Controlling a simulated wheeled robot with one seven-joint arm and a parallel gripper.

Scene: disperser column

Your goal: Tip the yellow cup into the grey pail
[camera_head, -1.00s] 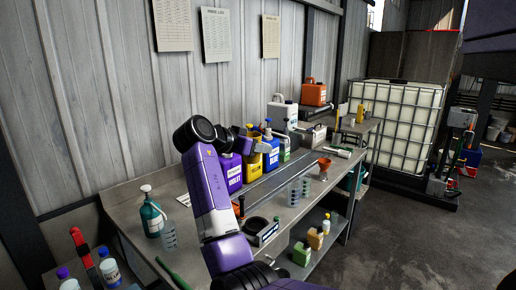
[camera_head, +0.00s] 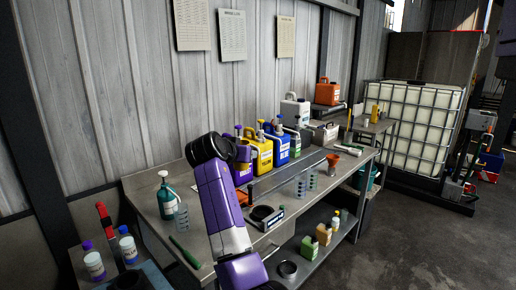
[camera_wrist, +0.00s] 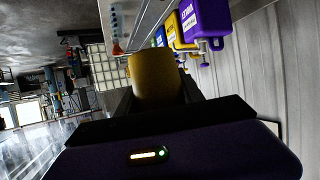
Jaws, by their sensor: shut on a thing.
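The yellow cup (camera_wrist: 153,72) is between the fingers of my gripper (camera_wrist: 157,93) in the wrist view. The gripper is shut on it, with a dark finger on each side. The cup's inside and contents cannot be seen. I cannot make out a grey pail in either view.
The workbench (camera_head: 190,226) carries a row of jugs, including a yellow jug (camera_head: 263,154) and a blue jug (camera_head: 281,150). A teal spray bottle (camera_head: 167,196), clear beakers and a scale (camera_head: 265,216) stand nearer. Concrete floor (camera_head: 400,245) is open at the right.

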